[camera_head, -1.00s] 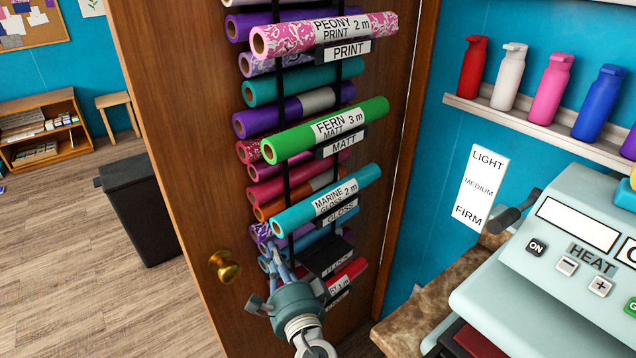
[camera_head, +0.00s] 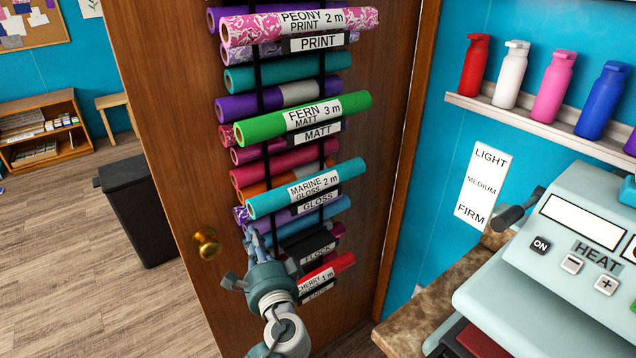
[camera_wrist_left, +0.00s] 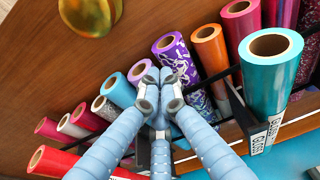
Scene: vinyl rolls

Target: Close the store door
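The brown wooden store door (camera_head: 185,120) stands open at an angle in the head view, its right side by the wooden frame. Its brass knob (camera_head: 206,243) is near the left edge; the knob also shows at the top left of the left wrist view (camera_wrist_left: 90,12). A rack of vinyl rolls hangs on the door face, with the teal MARINE roll (camera_head: 307,188) above my gripper. My left gripper (camera_head: 255,238) is at the lower rolls, right of the knob. In the wrist view its fingertips (camera_wrist_left: 158,88) are together in front of the rolls; contact is unclear. My right gripper is not in view.
A black bin (camera_head: 140,210) stands on the floor left of the door. A pale heat press (camera_head: 560,250) sits on a brown counter (camera_head: 430,318) at right. Bottles stand on a wall shelf (camera_head: 550,128). The floor at lower left is clear.

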